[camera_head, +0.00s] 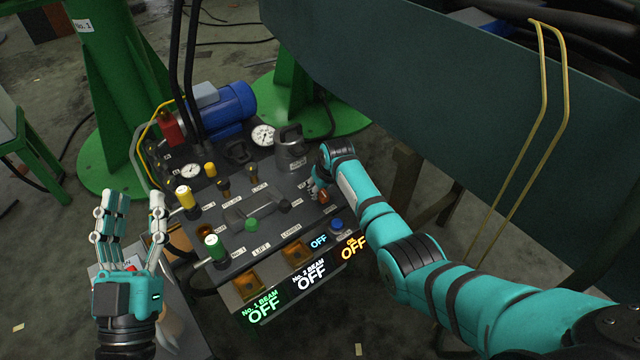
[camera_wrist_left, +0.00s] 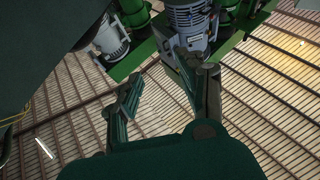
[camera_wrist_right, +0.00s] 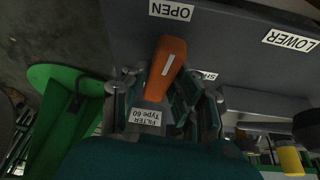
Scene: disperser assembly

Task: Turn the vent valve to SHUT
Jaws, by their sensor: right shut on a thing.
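The vent valve's orange handle (camera_wrist_right: 167,72) with a white line shows in the right wrist view, between the fingers of my right gripper (camera_wrist_right: 168,100), which is shut on it. Its upper end lies just below the OPEN label (camera_wrist_right: 172,10). A second label starting "SH" (camera_wrist_right: 208,75) is to its right, partly hidden by a finger. In the head view my right gripper (camera_head: 317,187) is at the panel's right edge, with a bit of the orange handle (camera_head: 323,197) showing. My left gripper (camera_head: 133,212) is open and empty, left of the panel.
The control panel (camera_head: 240,190) carries several knobs, levers and gauges. Lit OFF signs (camera_head: 310,280) run along its front. A blue motor (camera_head: 228,108) stands behind it. A large dark green trough (camera_head: 400,75) fills the right back. A green stand (camera_head: 120,90) is at the left.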

